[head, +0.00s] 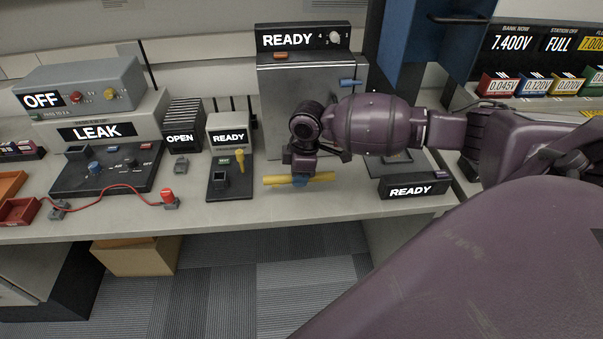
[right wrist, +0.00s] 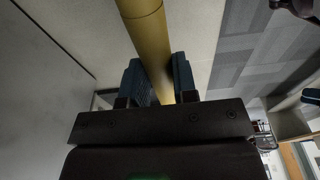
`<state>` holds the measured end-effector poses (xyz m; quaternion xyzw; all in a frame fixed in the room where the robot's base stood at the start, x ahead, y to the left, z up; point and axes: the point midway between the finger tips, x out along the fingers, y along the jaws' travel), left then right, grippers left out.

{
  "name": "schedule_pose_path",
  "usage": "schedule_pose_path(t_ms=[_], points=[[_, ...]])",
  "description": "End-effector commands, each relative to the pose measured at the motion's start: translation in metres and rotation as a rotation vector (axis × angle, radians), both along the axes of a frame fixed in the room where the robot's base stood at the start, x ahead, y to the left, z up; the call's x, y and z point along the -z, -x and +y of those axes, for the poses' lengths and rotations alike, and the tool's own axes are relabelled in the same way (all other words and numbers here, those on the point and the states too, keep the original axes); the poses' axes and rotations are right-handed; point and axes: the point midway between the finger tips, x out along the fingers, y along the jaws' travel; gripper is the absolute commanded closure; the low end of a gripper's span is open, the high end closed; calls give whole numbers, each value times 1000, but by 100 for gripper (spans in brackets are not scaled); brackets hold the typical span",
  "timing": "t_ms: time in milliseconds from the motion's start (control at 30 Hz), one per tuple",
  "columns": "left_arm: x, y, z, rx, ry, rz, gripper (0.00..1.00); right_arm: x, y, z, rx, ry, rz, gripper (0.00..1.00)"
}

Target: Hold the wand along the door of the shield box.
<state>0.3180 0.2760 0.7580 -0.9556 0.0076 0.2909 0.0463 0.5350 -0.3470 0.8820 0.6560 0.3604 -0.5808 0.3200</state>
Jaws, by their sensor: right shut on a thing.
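The yellow wand (head: 324,178) lies level, left to right, low in front of the shield box's grey door (head: 285,100). My right gripper (head: 300,181) is shut on the wand, its blue fingers on either side of it. In the right wrist view the wand (right wrist: 148,35) runs between the fingers (right wrist: 160,82). The box has a READY display on top and a blue handle (head: 351,83); the door looks shut. My right wrist hides part of the door. I cannot tell whether the wand touches it. My left gripper is not in view.
A READY block (head: 413,188) stands on the bench right of the wand. A READY unit with a yellow lever (head: 240,160) stands left. The LEAK tester (head: 105,130) and a red cable (head: 110,198) are farther left. Bare bench (head: 270,212) lies along the front edge.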

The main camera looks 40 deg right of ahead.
Motion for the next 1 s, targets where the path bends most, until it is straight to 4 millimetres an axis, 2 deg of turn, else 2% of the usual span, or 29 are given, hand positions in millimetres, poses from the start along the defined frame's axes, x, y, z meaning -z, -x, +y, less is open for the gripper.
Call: schedule_pose_path(t_ms=[467,733,1000], points=[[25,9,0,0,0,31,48,5,-22,-14,-14,1,2,98],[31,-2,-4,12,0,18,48,5,-41,-25,-14,0,3,98],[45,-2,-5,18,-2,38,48,5,-59,-37,-14,2,5,98]])
